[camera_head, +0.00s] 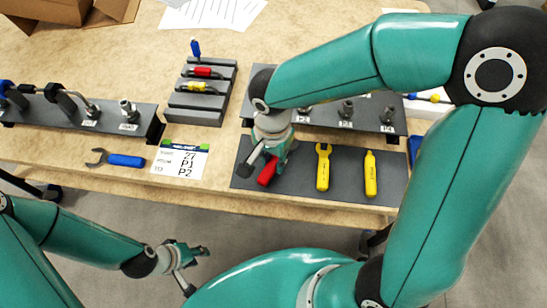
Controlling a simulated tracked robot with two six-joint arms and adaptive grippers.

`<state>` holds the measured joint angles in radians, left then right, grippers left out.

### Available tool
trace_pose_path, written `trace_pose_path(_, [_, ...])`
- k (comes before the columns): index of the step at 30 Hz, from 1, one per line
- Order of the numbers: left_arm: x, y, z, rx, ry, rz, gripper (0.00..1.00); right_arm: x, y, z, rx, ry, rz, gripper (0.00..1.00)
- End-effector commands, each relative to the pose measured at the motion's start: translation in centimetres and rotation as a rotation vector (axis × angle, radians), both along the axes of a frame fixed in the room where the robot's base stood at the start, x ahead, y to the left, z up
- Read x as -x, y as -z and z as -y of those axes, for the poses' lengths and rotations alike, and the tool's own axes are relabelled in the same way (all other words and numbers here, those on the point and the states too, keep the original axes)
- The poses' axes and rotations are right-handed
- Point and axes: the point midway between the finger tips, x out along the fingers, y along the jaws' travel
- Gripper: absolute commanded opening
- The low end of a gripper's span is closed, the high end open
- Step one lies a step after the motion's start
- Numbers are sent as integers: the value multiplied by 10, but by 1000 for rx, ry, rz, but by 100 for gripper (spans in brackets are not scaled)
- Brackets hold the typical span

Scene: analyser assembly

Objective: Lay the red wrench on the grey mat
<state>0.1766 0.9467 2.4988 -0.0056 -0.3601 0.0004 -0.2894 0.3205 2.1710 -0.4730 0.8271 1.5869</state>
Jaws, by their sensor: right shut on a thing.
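The red wrench (267,173) shows only in part beneath my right gripper (266,165). My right gripper is shut on it, pointing down over the left end of the grey mat (344,183). The gripper hides the rest of the wrench, and I cannot tell whether it touches the mat. Two yellow tools, a wrench (323,168) and a second one (370,174), lie upright in the picture on the mat, to the right of the red one. My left gripper (195,268) is low in the picture, in front of the table, empty with its fingers apart.
A blue-handled wrench (125,160) and a label card (181,160) lie left of the mat. A grey rack (199,104) holds screwdrivers behind. Dark racks with fittings stand at left (78,113) and behind the mat (344,122). A cardboard box (50,10) is at the back left.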

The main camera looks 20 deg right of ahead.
Motion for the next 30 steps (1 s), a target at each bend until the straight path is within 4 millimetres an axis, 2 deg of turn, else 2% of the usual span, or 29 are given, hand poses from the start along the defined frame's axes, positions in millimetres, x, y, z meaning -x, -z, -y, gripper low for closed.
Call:
trace_pose_path(20, [0,9,0,0,0,0,38,0,8,0,-1,0,1,0])
trace_pose_path(21, [0,8,0,0,0,0,38,0,7,0,-1,0,1,29])
trace_pose_path(24, [0,8,0,0,0,0,38,0,7,0,0,0,0,46])
trace_pose_path(26, [0,8,0,0,0,0,38,0,7,0,0,0,0,55])
trace_pose_path(30, [0,8,0,0,0,0,38,0,7,0,0,0,0,55])
